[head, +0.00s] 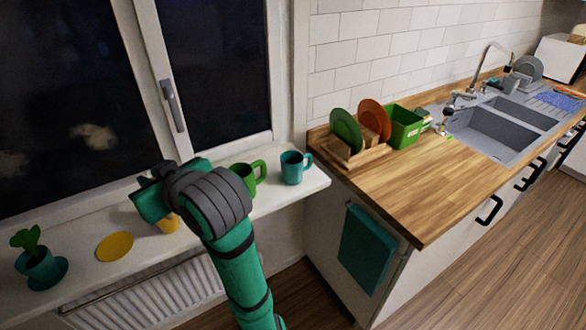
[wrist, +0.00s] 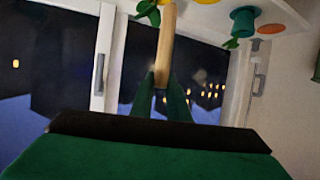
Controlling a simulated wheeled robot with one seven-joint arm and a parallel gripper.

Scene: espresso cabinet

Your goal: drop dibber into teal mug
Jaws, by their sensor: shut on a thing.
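The teal mug (head: 292,167) stands upright on the white windowsill, near its right end in the head view. My gripper (wrist: 163,88) is shut on the dibber (wrist: 165,42), a pale wooden stick that extends from the fingers toward the sill in the wrist view. In the head view my wrist is above the sill, left of the teal mug and apart from it. My arm hides the fingers and the dibber there. I cannot make out the teal mug in the wrist view.
On the windowsill (head: 85,268) are a green mug (head: 248,177) beside the teal one, a partly hidden yellow mug (head: 169,224), a yellow disc (head: 115,246) and a potted plant (head: 40,268). The window with its handle (head: 173,104) is close behind. A wooden counter (head: 410,190) stands right.

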